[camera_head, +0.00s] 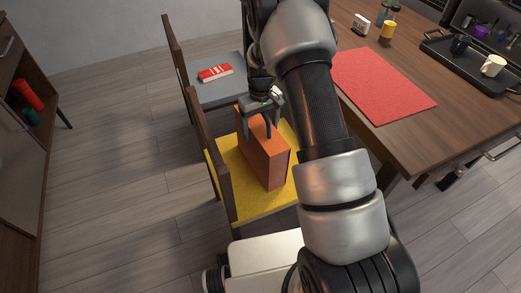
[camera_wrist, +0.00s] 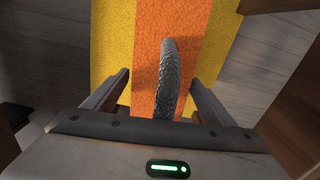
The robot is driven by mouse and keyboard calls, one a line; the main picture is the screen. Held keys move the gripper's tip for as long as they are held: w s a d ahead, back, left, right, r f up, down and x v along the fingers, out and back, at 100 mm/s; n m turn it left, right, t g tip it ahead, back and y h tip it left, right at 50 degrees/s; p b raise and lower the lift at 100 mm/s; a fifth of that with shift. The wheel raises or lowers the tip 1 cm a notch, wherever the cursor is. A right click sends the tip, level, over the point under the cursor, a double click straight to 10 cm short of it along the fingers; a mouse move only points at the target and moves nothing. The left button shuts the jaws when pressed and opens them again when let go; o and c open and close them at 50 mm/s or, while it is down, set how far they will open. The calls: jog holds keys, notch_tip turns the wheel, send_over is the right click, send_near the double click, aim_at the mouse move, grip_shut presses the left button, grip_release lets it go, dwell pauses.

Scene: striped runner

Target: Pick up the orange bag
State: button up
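The orange bag (camera_head: 264,150) stands upright on the yellow seat of a chair (camera_head: 229,170) in the head view. In the wrist view the bag's orange top (camera_wrist: 185,32) runs up the middle, with a dark textured handle (camera_wrist: 167,75) arching up from it. My gripper (camera_head: 255,133) is over the top of the bag. In the wrist view my gripper (camera_wrist: 160,88) is open, with one finger on each side of the handle and a gap on both sides. My arm hides part of the scene to the right of the bag.
A wooden table (camera_head: 415,140) with a red mat (camera_head: 380,85) and a dark tray (camera_head: 470,65) is at the right. A second chair with a grey seat (camera_head: 222,92) holds a red book (camera_head: 215,73). A shelf (camera_head: 25,130) stands at the left; floor between is clear.

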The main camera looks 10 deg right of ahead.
jog(key=c, duration=1.1)
jog(key=shift+w+r, duration=0.1)
jog(key=shift+c, duration=0.4)
